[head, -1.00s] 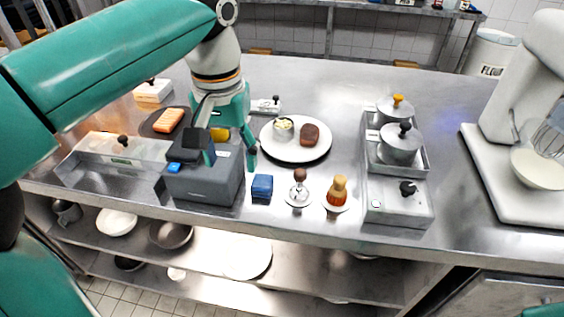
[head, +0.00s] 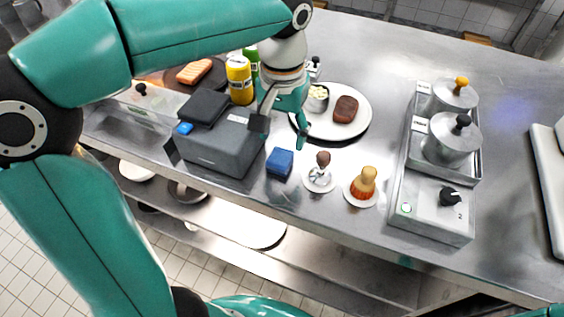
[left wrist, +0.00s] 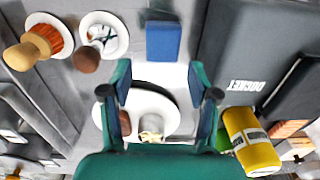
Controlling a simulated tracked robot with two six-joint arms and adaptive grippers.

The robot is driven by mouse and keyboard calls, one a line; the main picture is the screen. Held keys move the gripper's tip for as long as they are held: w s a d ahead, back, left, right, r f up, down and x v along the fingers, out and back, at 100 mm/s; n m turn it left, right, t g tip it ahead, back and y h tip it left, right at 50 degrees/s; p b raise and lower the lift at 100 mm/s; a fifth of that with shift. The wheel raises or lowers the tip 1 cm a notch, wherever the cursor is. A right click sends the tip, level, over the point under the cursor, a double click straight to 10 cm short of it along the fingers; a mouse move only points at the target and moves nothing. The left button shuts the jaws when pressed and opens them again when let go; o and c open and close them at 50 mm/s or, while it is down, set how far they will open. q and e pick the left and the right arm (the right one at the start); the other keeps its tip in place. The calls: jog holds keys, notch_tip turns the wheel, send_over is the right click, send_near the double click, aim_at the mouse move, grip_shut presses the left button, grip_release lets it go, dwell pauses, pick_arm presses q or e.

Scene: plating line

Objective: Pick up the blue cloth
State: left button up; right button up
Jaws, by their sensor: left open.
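The blue cloth (head: 280,162) is a small folded block on the steel counter, right of the grey box and left of a small saucer. It also shows in the left wrist view (left wrist: 163,41), beyond my fingertips. My left gripper (head: 281,136) is open and empty above the counter, just behind the cloth in the head view. In the left wrist view its two fingers (left wrist: 160,82) stand apart with nothing between them, and the cloth lies ahead of the gap. My right gripper is not in view.
The grey box (head: 222,146) stands close left of the cloth. A saucer (head: 319,184) with a wooden-knobbed tool and another saucer with a brush (head: 365,184) stand to its right. A white plate (head: 362,120) lies behind. The steel unit with pots (head: 432,225) is further right.

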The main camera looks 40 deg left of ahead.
aim_at(281, 156)
pick_arm(q)
jog(key=shift+s+a+f+b, duration=0.1)
jog(key=shift+f+b, duration=0.1)
jog(key=shift+f, duration=1.6)
jog(key=shift+s+a+f+b, duration=0.1)
jog(key=shift+f+b, duration=0.05)
jog(key=shift+f, duration=1.6)
jog(key=c, duration=0.8)
jog(key=shift+r, duration=0.2)
notch_tip(281, 156, up, 20)
jog(key=p, duration=0.4)
jog(key=shift+f, duration=0.1)
